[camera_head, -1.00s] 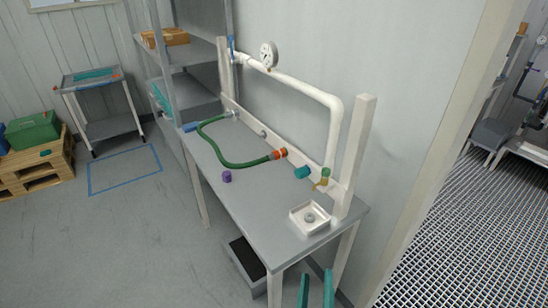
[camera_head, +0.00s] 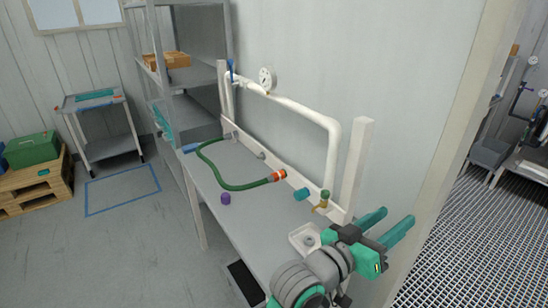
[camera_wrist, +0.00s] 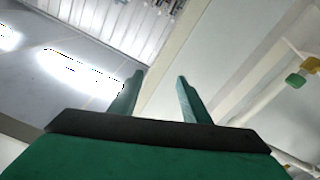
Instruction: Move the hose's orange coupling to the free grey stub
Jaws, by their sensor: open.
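The green hose (camera_head: 222,183) lies in a curve on the grey bench, in the head view. Its orange coupling (camera_head: 278,175) is at its right end, at the white back rail; I cannot tell how it is seated. A bare grey stub (camera_head: 261,155) sticks out of the rail left of the coupling. The hose's far end meets the rail near the left post. My gripper (camera_head: 398,215) is open and empty, beyond the bench's right end, well right of the coupling. Its two teal fingers also show in the wrist view (camera_wrist: 158,79), with no hose between them.
A teal fitting (camera_head: 302,194) and a brass valve with a green handle (camera_head: 322,201) sit right of the coupling. A white pipe with a gauge (camera_head: 267,79) rises above the rail. A purple cap (camera_head: 225,198) and a white tray (camera_head: 301,238) are on the bench.

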